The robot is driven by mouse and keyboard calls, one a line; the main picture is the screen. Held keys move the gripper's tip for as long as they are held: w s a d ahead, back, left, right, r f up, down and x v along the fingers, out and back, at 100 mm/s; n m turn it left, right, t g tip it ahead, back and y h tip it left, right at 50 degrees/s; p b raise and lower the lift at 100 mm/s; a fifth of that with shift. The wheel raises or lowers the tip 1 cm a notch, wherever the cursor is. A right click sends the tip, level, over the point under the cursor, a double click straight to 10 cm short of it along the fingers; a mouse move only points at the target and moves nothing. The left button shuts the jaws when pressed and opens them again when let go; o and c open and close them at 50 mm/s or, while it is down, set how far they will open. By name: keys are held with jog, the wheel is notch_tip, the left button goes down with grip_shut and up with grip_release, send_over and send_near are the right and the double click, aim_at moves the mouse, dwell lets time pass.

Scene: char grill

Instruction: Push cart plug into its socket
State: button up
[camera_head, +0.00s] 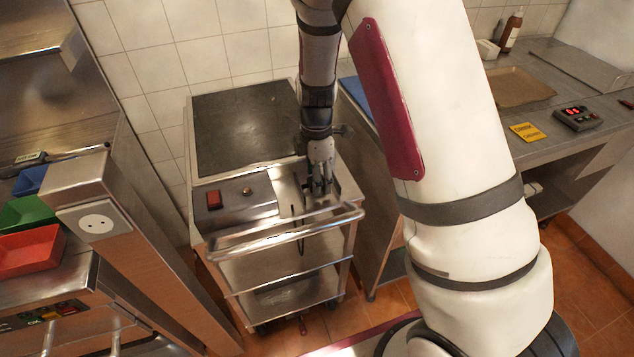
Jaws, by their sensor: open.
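The cart (240,235) is a steel trolley with a dark top plate, a front handle rail and lower shelves. My gripper (320,188) points down over the right front part of the cart's top, with its fingers apart. A thin dark cable (301,243) hangs at the cart's front, below and left of my gripper. The plug cannot be clearly made out; the fingers may hide it. The socket (96,222) is a round white outlet in a plate on the steel post at the left, well away from my gripper.
A red switch (214,199) sits on the cart's panel. Red (30,250) and green (28,213) trays stand at the left. The right counter (480,150) holds a yellow sign (527,132) and a digital display (577,118). A narrow floor gap separates cart and left counter.

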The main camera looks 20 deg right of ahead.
jog(key=shift+f, duration=0.45)
jog(key=c, duration=1.2)
jog(key=shift+o, duration=0.2)
jog(key=shift+r, duration=0.1)
notch_tip(320, 180, up, 10)
